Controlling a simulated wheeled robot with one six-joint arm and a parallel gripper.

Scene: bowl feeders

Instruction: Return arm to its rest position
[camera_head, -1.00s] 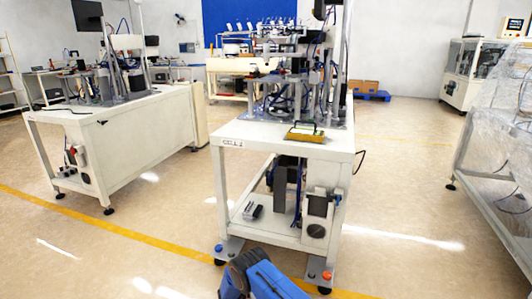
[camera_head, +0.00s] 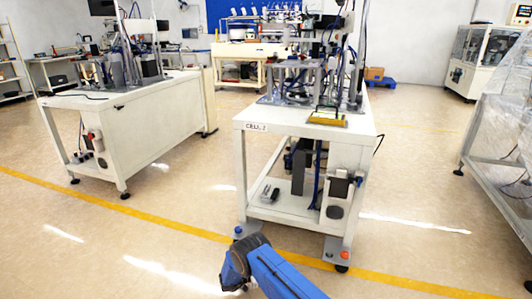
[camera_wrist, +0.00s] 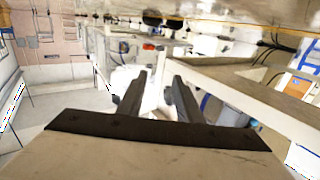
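My blue arm (camera_head: 275,272) shows at the bottom middle of the head view, in front of the nearest workstation and low against the floor. My gripper is outside the head view. In the wrist view my gripper (camera_wrist: 160,76) has two dark fingers standing apart, with a gap between their tips. A pale shape shows behind that gap; I see nothing clearly held. The rest position itself is not marked in any view.
Another white bench (camera_head: 130,125) stands left. A plastic-wrapped unit (camera_head: 505,130) stands right. Open floor (camera_head: 425,190) lies between workstation and wrapped unit.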

